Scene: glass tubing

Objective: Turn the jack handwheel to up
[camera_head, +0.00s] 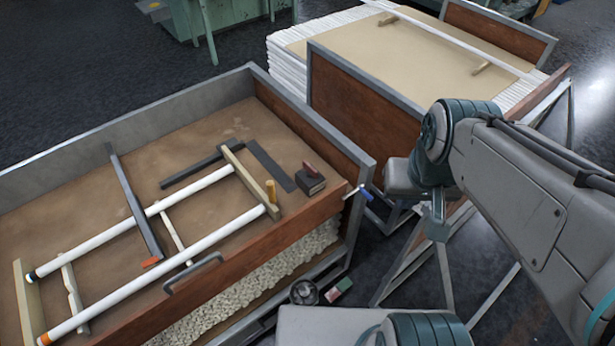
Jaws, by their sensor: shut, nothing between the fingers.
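A small dark round part with a lighter centre (304,291) sits low beside the near right corner of the wooden bin. It looks like the jack handwheel, but it is too small to tell its setting. My gripper (438,231) hangs below the teal wrist joint, right of the bin. It is small in the picture, shut and empty. It is well up and to the right of the round part in the picture, apart from it.
The bin (190,101) holds white tubes (190,260) on wooden supports and several bars. A blue-handled fitting (363,191) sticks out at its corner. A red-green block (339,289) lies by the round part. A tan-topped stack (400,58) stands behind.

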